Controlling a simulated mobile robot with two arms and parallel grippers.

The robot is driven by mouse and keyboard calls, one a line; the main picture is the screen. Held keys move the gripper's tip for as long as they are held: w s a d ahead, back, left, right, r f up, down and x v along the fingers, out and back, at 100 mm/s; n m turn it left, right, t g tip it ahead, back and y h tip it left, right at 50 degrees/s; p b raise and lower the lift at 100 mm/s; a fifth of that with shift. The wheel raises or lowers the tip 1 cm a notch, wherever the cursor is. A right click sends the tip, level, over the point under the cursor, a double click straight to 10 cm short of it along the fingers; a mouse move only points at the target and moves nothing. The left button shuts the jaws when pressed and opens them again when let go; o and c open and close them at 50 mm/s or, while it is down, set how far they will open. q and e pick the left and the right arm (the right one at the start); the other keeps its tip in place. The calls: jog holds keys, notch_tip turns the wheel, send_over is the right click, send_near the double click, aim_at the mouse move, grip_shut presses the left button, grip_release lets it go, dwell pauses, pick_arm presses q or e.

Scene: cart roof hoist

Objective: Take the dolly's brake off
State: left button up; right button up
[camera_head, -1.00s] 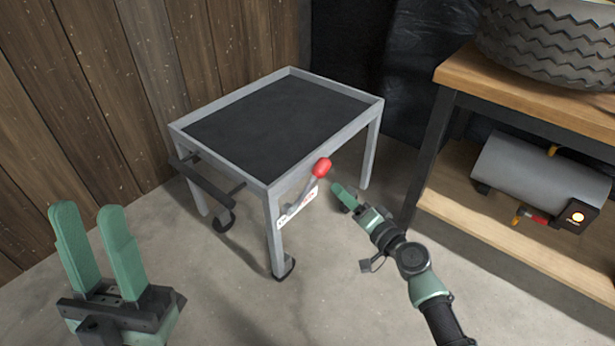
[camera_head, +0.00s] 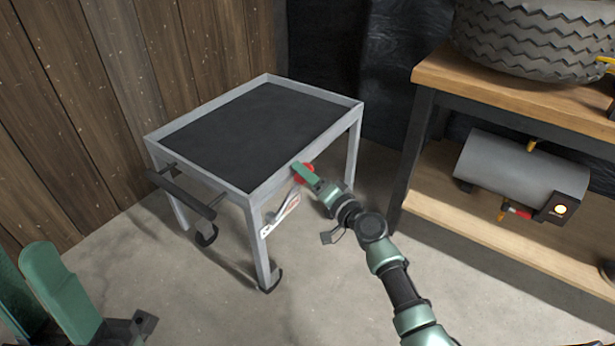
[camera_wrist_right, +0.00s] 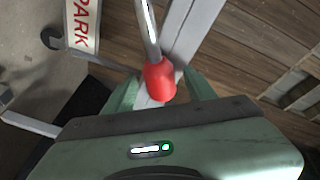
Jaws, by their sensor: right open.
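The dolly (camera_head: 203,192) is a grey-framed cart with a black top. Its brake lever (camera_head: 285,204) has a red knob (camera_head: 305,177) and stands over a white label plate (camera_head: 270,229) on the dolly's side. My right gripper (camera_head: 302,170) is at the knob and hides part of it. In the right wrist view, the knob (camera_wrist_right: 159,80) lies between the two open green fingers; I cannot tell if they touch it. The label (camera_wrist_right: 82,27) there reads PARK. My left gripper (camera_head: 38,285) is open and empty at the lower left, partly cut off.
A wooden-topped workbench (camera_head: 500,88) stands at the right, with a tire (camera_head: 530,40) on top and a grey cylindrical device (camera_head: 515,170) on its lower shelf. A plank wall (camera_head: 90,110) is behind the dolly at left. The floor (camera_head: 200,295) in front is clear.

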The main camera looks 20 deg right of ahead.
grip_shut()
dwell(1.4)
